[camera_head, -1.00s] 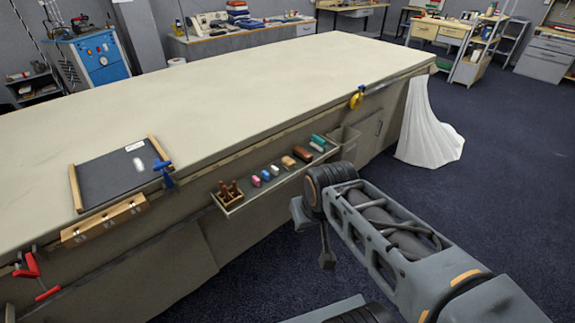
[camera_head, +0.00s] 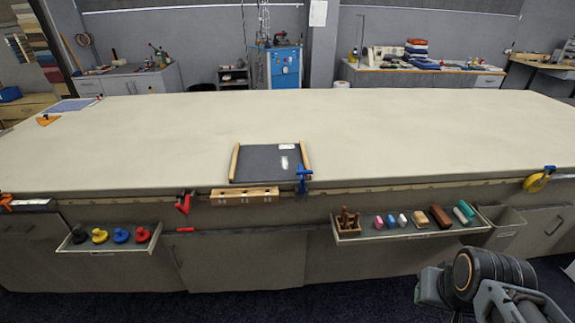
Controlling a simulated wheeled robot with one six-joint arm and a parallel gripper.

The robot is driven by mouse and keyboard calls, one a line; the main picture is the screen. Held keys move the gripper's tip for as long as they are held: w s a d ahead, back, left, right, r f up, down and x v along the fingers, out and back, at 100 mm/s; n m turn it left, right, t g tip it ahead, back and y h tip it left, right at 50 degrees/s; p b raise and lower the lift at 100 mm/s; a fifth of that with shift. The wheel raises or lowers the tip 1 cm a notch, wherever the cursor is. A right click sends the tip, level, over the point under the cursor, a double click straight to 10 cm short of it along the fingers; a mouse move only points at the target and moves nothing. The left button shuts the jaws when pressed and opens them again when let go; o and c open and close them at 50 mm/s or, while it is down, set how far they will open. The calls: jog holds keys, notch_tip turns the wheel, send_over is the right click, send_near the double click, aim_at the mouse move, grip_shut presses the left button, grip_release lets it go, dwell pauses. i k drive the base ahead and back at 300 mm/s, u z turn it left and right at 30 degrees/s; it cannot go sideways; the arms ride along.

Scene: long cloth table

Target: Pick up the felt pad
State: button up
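No thing in view is clearly a felt pad. I cannot tell which, if any, is the felt pad. My gripper (camera_head: 430,288) is at the lower right, below and in front of this tray, apart from it. Its fingers are too small and turned away to read.
A dark board (camera_head: 264,165) between wooden rails lies at the table's front edge, with a blue clamp (camera_head: 304,178). A left tray (camera_head: 108,243) holds coloured knobs. Most of the tabletop (camera_head: 430,135) is clear.

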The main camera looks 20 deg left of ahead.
aim_at(419, 218)
jog(key=z, duration=0.15)
jog(key=i, duration=1.45)
jog(key=u, duration=0.1)
